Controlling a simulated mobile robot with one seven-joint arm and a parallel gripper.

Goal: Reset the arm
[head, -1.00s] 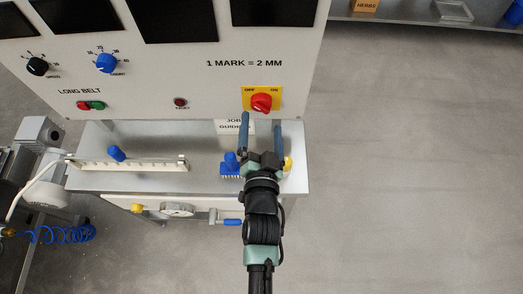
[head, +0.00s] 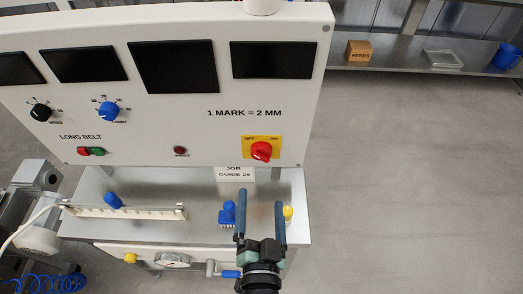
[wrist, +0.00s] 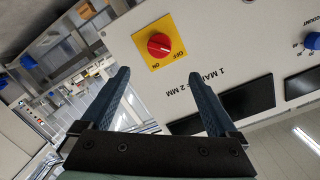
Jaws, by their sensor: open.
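My gripper (head: 261,224) is open and empty at the bottom of the head view, its two blue fingers apart and pointing up towards the machine panel. It also shows in the wrist view (wrist: 163,88), with nothing between the fingers. The red rotary switch (head: 261,151) on its yellow plate is on the panel above the gripper. In the wrist view the switch (wrist: 159,46) appears upside down beyond the fingers. The gripper appears apart from the panel. My arm hides part of the machine's lower front.
The panel (head: 190,115) has dark displays, knobs and buttons. The ledge below holds a white guide rail (head: 125,212), a blue brush (head: 227,214), a yellow-topped item (head: 288,213) and a job card (head: 234,173). A shelf at the back holds a herbs box (head: 358,50). Floor at right is clear.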

